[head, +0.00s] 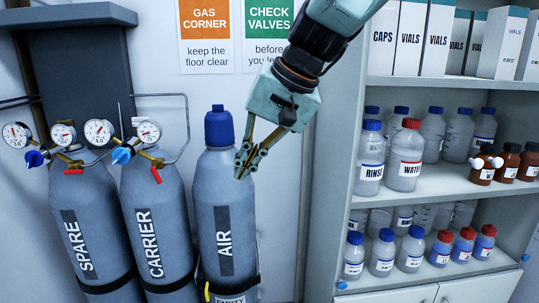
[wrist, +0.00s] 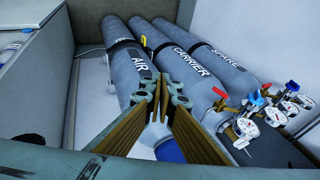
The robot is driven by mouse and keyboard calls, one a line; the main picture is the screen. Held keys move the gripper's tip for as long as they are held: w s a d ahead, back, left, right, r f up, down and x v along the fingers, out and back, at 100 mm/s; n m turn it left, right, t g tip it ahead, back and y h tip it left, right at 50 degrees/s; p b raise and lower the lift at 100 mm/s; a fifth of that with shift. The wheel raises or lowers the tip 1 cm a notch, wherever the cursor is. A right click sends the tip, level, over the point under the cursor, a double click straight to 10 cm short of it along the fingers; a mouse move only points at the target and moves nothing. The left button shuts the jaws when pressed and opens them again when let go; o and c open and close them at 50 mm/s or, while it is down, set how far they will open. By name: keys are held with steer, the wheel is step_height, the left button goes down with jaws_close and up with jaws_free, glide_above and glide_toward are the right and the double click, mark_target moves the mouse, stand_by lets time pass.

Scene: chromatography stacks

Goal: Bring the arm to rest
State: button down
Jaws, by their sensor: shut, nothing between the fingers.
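My gripper (head: 243,168) hangs from the arm at the upper middle of the head view, pointing down and left. Its fingertips are together with nothing between them. It is in front of the shoulder of the grey AIR cylinder (head: 224,215), just below the blue cap (head: 219,127). I cannot tell whether it touches the cylinder. In the wrist view the gripper (wrist: 160,85) covers part of the AIR cylinder (wrist: 128,60), and the blue cap (wrist: 168,150) shows below the fingers.
The CARRIER cylinder (head: 155,220) and SPARE cylinder (head: 83,225) stand to the left, with gauges (head: 99,132) and valves on top. A shelf unit (head: 345,190) with bottles and boxes is close on the right. Wall signs (head: 207,30) are behind the arm.

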steer(key=s+d+f+h, duration=0.2)
steer(key=s+d+f, duration=0.1)
steer(key=s+d, duration=1)
steer(key=s+d+f+h, duration=0.3)
steer(key=s+d, duration=1.1)
steer(key=s, duration=0.7)
steer(key=shift+s+d+f+t, duration=0.15)
steer(key=shift+s+f+t, duration=0.05)
steer(key=shift+f+t, duration=0.2)
steer(key=c, duration=3.4)
jaws_free()
steer(key=shift+c, duration=0.2)
